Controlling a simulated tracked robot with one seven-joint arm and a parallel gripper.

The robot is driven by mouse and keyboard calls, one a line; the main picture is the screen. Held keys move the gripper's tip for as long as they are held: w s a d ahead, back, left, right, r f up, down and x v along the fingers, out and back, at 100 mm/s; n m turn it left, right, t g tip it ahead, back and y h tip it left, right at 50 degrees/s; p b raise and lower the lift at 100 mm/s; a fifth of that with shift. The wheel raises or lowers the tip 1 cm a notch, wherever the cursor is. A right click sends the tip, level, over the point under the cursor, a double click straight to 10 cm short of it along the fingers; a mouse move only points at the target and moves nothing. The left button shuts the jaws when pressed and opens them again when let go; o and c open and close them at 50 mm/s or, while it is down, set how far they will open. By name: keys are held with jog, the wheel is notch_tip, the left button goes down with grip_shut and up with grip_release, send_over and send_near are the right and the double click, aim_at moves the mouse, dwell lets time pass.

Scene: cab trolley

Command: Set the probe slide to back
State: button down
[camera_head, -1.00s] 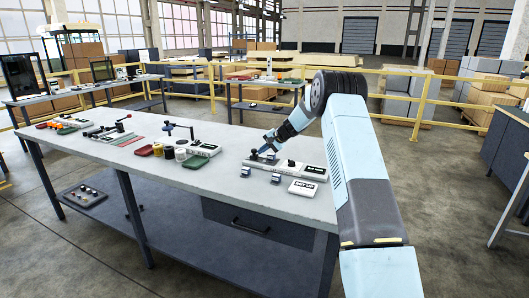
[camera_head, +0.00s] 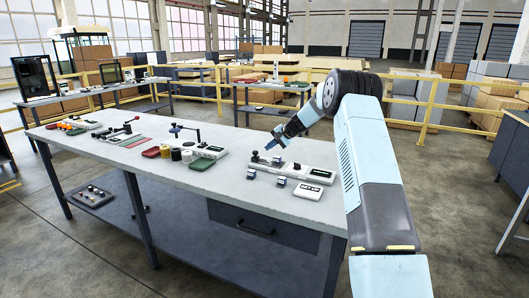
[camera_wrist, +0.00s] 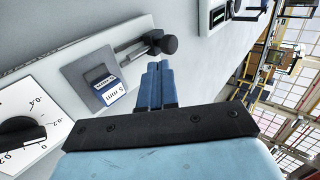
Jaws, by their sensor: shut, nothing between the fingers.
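The fixture with the slide (camera_head: 293,168) lies on the right part of the workbench. In the wrist view it is a pale base with a grey plate (camera_wrist: 78,68), a blue block marked "5 mm" (camera_wrist: 108,88), and a rod ending in a black knob (camera_wrist: 164,42). A dial with a black pointer (camera_wrist: 20,135) is at the lower left. My gripper (camera_head: 270,145) is above the knob end of the fixture. In the wrist view its blue fingers (camera_wrist: 157,68) are together and empty, just below the knob in the picture. Contact with the knob does not show.
Two small blue blocks (camera_head: 281,182) and a white labelled box (camera_head: 307,191) sit in front of the fixture. Cups, a green tray (camera_head: 202,164) and other fixtures stand further left on the workbench (camera_head: 225,190). Yellow railings (camera_head: 425,118) run behind.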

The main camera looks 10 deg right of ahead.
jog(key=v, duration=0.5)
jog(key=shift+d+f, duration=0.15)
jog(key=shift+d, duration=0.05)
jog(key=s+a+r+n+g+h, duration=0.1)
jog(key=s+a+r+n+h, duration=0.15)
jog(key=s+r, duration=0.95)
jog(key=s+a+r+n+h, duration=0.1)
jog(key=s+a+r+n, duration=0.15)
jog(key=s+r, duration=0.95)
jog(key=s+d+f+n+h, duration=0.1)
jog(key=s+f+h, duration=0.1)
jog(key=s, duration=1.7)
jog(key=s+d+f+n+t+h, duration=0.1)
jog(key=s+f, duration=0.4)
jog(key=s, duration=1.5)
jog(key=shift+s+h, duration=0.3)
jog(key=shift+h, duration=0.25)
jog(key=shift+d+f, duration=0.1)
jog(key=shift+d, duration=0.05)
